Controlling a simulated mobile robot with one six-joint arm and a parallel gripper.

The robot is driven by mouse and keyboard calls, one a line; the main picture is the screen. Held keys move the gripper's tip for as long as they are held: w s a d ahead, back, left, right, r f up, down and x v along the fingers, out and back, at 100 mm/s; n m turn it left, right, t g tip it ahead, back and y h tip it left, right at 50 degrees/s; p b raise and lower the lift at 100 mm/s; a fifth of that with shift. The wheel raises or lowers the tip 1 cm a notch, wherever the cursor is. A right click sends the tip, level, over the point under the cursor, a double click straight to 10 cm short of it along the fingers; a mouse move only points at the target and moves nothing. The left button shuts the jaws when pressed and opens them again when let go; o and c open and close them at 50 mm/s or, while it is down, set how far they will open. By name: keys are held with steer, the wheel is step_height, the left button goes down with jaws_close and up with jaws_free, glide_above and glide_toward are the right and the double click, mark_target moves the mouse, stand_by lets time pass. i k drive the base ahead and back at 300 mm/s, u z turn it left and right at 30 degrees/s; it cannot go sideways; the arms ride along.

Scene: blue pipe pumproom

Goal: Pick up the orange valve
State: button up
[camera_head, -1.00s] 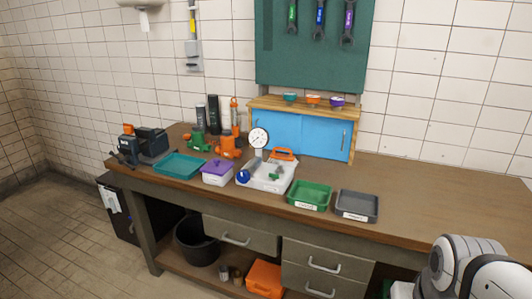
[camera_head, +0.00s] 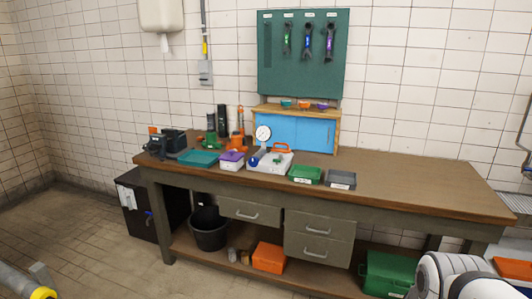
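An orange valve-like object (camera_head: 236,143) stands on the workbench (camera_head: 400,186) toward its back left, behind the white box with the purple lid (camera_head: 231,160). It is small here, and its lower part is partly hidden. A similar green object (camera_head: 210,141) stands just left of it. A white case or tray (camera_head: 270,162) with an orange handle (camera_head: 281,147) and a round gauge (camera_head: 263,133) is to its right. A white link of my arm shows at the lower right. My gripper is out of view.
A teal tray (camera_head: 198,158), a green tray (camera_head: 304,174) and a grey tray (camera_head: 341,180) line the bench front. A blue cabinet (camera_head: 302,131) stands behind. The bench's right half is bare. Floor in front at left is open, with a yellow-banded pipe (camera_head: 42,292) in the corner.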

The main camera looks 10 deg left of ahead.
mark_target(241, 149)
steer(key=u, duration=0.5)
steer(key=i, duration=0.75)
steer(key=u, duration=0.95)
steer(key=i, duration=1.3)
steer(key=z, duration=0.45)
steer(key=i, duration=1.2)
steer(key=z, duration=0.85)
